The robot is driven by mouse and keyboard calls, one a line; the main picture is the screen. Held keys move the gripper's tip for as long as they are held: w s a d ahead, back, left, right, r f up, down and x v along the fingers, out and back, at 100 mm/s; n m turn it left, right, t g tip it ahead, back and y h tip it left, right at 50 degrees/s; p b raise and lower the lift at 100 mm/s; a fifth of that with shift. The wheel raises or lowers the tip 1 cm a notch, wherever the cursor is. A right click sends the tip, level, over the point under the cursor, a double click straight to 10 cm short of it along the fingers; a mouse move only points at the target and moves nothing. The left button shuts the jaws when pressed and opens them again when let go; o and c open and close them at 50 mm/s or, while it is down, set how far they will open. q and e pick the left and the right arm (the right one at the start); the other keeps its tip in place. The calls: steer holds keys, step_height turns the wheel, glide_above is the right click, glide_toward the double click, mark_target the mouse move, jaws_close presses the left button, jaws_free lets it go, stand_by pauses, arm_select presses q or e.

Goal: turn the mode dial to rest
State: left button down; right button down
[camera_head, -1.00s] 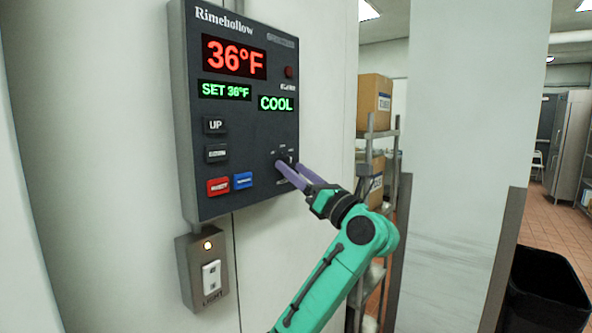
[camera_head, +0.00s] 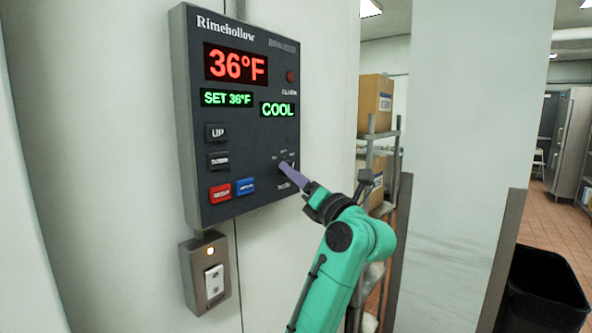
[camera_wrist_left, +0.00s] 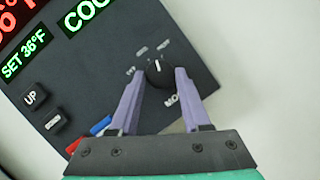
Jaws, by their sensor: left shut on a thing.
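The dark control panel (camera_head: 262,130) on the pale wall reads 36°F, SET 36°F and COOL. Its mode dial, a small round black knob (camera_wrist_left: 159,74) with a white pointer line, sits at the lower right of the panel. In the head view the fingers mostly hide the dial. My right gripper is not in view.
UP (camera_head: 216,132), red (camera_head: 220,192) and blue (camera_head: 246,187) buttons are left of the dial. A light switch (camera_head: 212,280) is below the panel. Shelving with boxes (camera_head: 375,103) stands behind my arm, and a black bin (camera_head: 545,290) at the lower right.

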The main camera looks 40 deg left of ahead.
arm_select(q)
steer(key=shift+s+r+m+t+h+p, duration=0.15)
steer(key=shift+m+t+h+p, duration=0.3)
steer(key=shift+m+p, duration=0.9)
steer(key=shift+w+r+m+t+h+p, duration=0.1)
steer(key=shift+m+t+h+p, duration=0.15)
steer(key=shift+m+h+p, duration=0.75)
steer(key=shift+m+y, duration=0.35)
steer(key=shift+m, duration=0.3)
steer(key=shift+f, duration=0.1)
steer(key=shift+c, duration=1.8)
jaws_free()
